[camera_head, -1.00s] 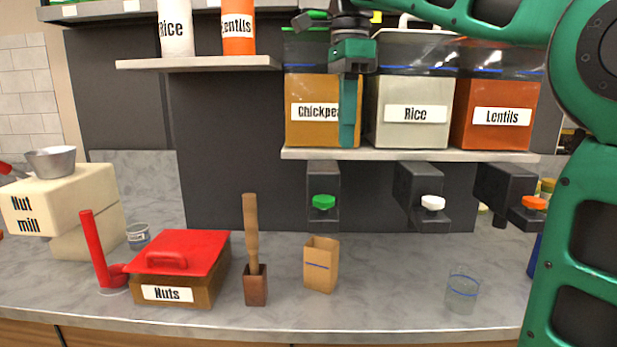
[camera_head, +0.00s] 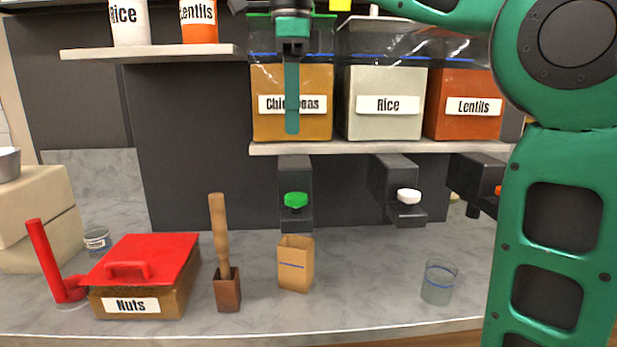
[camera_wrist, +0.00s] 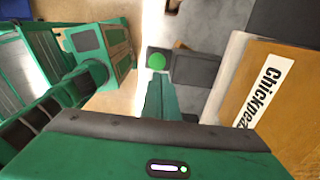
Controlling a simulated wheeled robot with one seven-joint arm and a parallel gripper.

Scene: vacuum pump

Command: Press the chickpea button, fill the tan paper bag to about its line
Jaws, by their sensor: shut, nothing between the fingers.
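The chickpea dispenser (camera_head: 318,112) stands on the shelf, and its green button (camera_head: 295,200) is on the dark spout below. The green button (camera_wrist: 157,61) also shows in the wrist view, just beyond my fingertips. The tan paper bag (camera_head: 295,268) stands upright on the counter under that spout, with a blue line around its upper part. Its inside is too small to tell. My gripper (camera_head: 292,132) points down in front of the chickpea dispenser, above the button and apart from it. It is shut and empty; its fingers (camera_wrist: 160,80) show in the wrist view.
Rice (camera_head: 385,118) and lentil (camera_head: 466,115) dispensers stand to the right on the shelf (camera_head: 400,147). A glass (camera_head: 439,283) is right of the bag. A wooden-handled tool in a block (camera_head: 227,290) and a red-lidded nuts box (camera_head: 150,290) stand left.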

